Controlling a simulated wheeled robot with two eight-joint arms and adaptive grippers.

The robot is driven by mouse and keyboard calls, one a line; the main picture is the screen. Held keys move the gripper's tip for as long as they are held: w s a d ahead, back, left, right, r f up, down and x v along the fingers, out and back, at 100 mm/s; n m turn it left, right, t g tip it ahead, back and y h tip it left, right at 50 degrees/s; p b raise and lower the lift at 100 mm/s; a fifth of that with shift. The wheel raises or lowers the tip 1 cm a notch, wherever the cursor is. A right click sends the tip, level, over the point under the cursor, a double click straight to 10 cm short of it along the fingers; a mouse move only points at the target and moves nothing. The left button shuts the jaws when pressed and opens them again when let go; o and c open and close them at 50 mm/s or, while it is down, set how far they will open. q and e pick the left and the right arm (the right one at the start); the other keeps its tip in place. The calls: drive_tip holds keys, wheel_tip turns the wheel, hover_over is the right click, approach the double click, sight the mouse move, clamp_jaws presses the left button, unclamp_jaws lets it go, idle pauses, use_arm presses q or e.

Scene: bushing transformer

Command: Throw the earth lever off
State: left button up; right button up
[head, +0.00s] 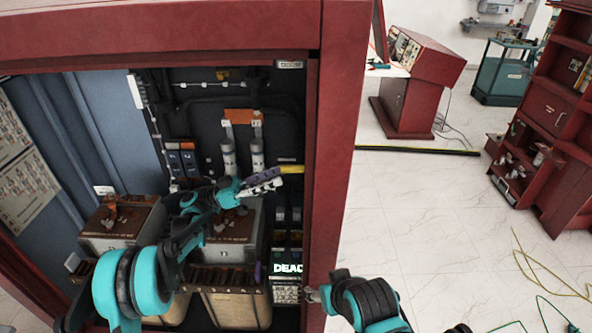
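A yellow bar (291,169), which looks like the earth lever's handle, sticks out at the right inside the open red cabinet. My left arm reaches into the cabinet from the lower left. My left gripper (268,183) is right at the bar's left end, its pale fingers pointing right. The fingers overlap the bar in the picture, and I cannot tell whether they touch or grip it. The lever's pivot is hidden. My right gripper (313,294) is small and partly hidden by its own arm, low beside the cabinet's right post; its opening cannot be made out.
The red post (336,170) closes off the cabinet's right side. A lit "DEAD" sign (288,267) is below the bar. Brown-topped boxes (120,222) and white insulators (257,155) surround my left arm. Open tiled floor lies right, with a red console (412,85) and shelf (545,120) beyond.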

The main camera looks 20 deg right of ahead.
sight(296, 172)
use_arm(q)
drive_tip(key=b+x, duration=0.1)
drive_tip(key=x, duration=0.6)
clamp_jaws()
